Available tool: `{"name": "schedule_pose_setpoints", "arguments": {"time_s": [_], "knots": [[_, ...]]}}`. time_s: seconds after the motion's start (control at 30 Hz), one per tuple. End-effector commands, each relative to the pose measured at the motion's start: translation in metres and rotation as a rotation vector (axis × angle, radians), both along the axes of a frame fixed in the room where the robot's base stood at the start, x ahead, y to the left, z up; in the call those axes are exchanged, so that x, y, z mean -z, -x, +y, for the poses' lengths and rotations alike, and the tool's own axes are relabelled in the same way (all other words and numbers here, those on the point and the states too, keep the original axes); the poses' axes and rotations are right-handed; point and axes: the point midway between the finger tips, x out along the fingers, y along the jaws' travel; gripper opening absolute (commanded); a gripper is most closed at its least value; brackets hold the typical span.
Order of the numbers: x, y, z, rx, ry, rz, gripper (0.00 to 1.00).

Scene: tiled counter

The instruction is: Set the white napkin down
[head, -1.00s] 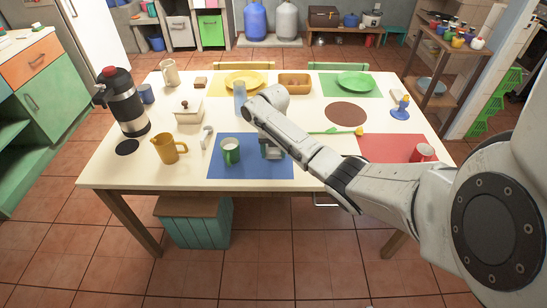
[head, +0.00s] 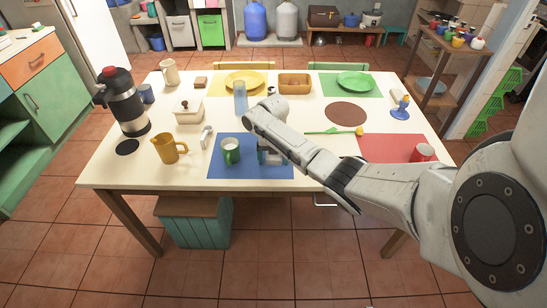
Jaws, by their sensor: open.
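A small rolled white item with a grey band (head: 207,136), which looks like the white napkin, lies on the white table top just left of the blue mat (head: 225,171). My gripper (head: 270,157) points down over the right part of the blue mat, right of the green mug (head: 231,152) and apart from the white item. Its jaws are open. Nothing white shows between them, though my arm hides part of the mat behind them.
A mustard jug (head: 168,148) and a black-topped flask (head: 125,105) stand to the left. A blue glass (head: 240,98) stands behind my wrist.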

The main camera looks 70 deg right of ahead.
Motion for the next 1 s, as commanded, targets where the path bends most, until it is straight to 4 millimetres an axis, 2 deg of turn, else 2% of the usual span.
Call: {"name": "schedule_pose_setpoints", "arguments": {"time_s": [0.27, 0.7, 0.83, 1.0], "knots": [[-0.01, -0.001, -0.001, 0.0, 0.002, -0.004, 0.86], [-0.094, -0.001, -0.001, 0.0, 0.003, -0.003, 0.86], [-0.111, -0.001, 0.0, -0.001, 0.001, -0.002, 0.86], [-0.122, 0.0, 0.0, -0.001, 0.0, -0.001, 0.86]]}}
